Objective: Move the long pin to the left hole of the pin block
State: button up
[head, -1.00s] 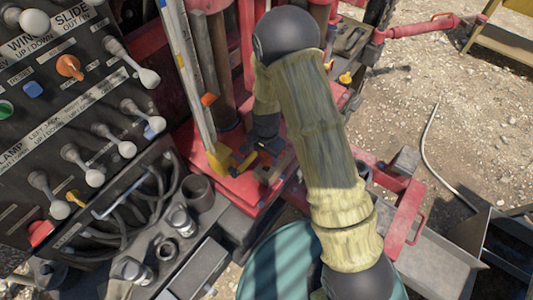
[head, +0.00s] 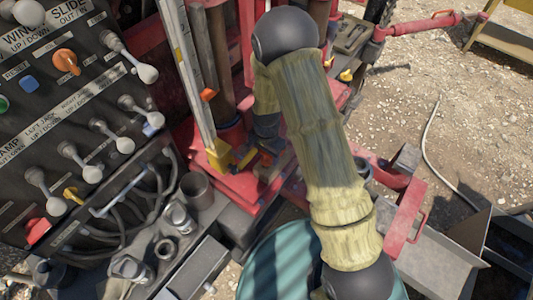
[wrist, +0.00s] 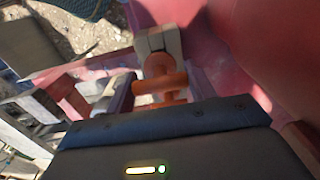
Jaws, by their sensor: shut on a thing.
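My gripper (head: 252,158) is low over the red deck (head: 238,188), beside the foot of the yellow-tipped mast rail (head: 218,152). In the wrist view an orange piece (wrist: 160,83) with a crossbar, seemingly the long pin's handle, shows just beyond the dark gripper body (wrist: 190,140). The gripper appears shut on it; the fingertips are hard to make out. A pale grey block-like part (wrist: 158,40) lies just beyond the orange piece; I cannot tell whether it is the pin block. The pin's shaft and the left hole are not clearly visible.
A control panel (head: 70,115) with several levers stands at left. Metal sockets and cups (head: 180,217) sit at lower left. A teal drum (head: 272,265) is at the bottom. A red bracket (head: 405,222) and metal trough (head: 440,270) are at right, with open gravel beyond.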

jog(key=shift+f, duration=0.4)
jog(key=o, duration=1.1)
jog(key=shift+o, duration=0.2)
notch_tip(320, 180, up, 17)
jog(key=b, duration=0.3)
jog(key=shift+r, duration=0.2)
dwell(0.4)
